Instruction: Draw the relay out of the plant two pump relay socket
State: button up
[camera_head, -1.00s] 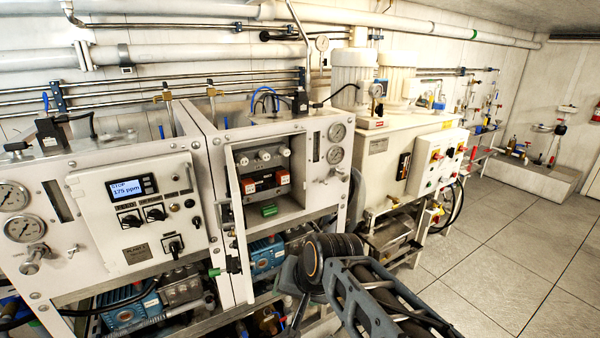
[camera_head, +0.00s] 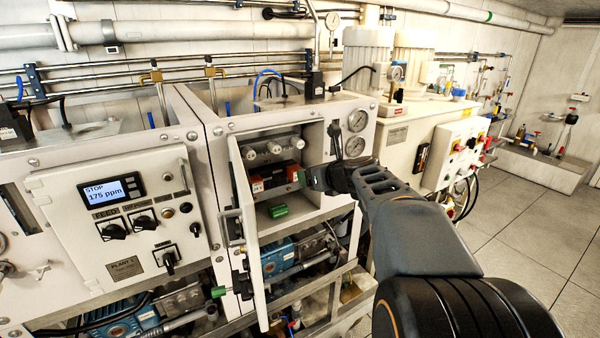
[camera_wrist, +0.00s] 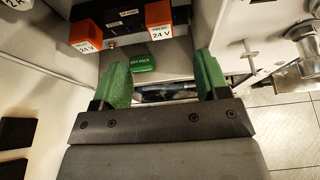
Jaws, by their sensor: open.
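In the wrist view, two orange-topped relays with white "24 V" faces sit side by side in a dark socket block (camera_wrist: 112,18): a left relay (camera_wrist: 86,44) and a right relay (camera_wrist: 160,27). In the head view they show small inside the open cabinet, the left relay (camera_head: 257,186) clear and the right relay (camera_head: 293,173) close beside my gripper. Which socket is the pump's I cannot tell. My gripper (camera_wrist: 162,80) has its green fingers wide apart and nothing between them, short of the relays. In the head view my gripper (camera_head: 308,178) is at the cabinet's right side.
A green pack (camera_wrist: 142,63) lies on the cabinet floor below the relays; it also shows in the head view (camera_head: 278,211). The open cabinet door (camera_head: 246,250) stands out on the left. Gauges (camera_head: 357,120) and the frame bound the right side.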

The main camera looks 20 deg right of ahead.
aim_at(292, 171)
jog(key=x, duration=1)
jog(key=shift+f, duration=0.1)
jog(key=c, duration=1.1)
jog(key=shift+s+d+b, duration=0.1)
jog(key=shift+s+b, duration=0.15)
jog(key=shift+s, duration=1.15)
jog(key=shift+s+d+b, duration=0.15)
jog(key=shift+s+b, duration=0.05)
jog(key=shift+s, duration=1.2)
jog(key=shift+c, duration=0.2)
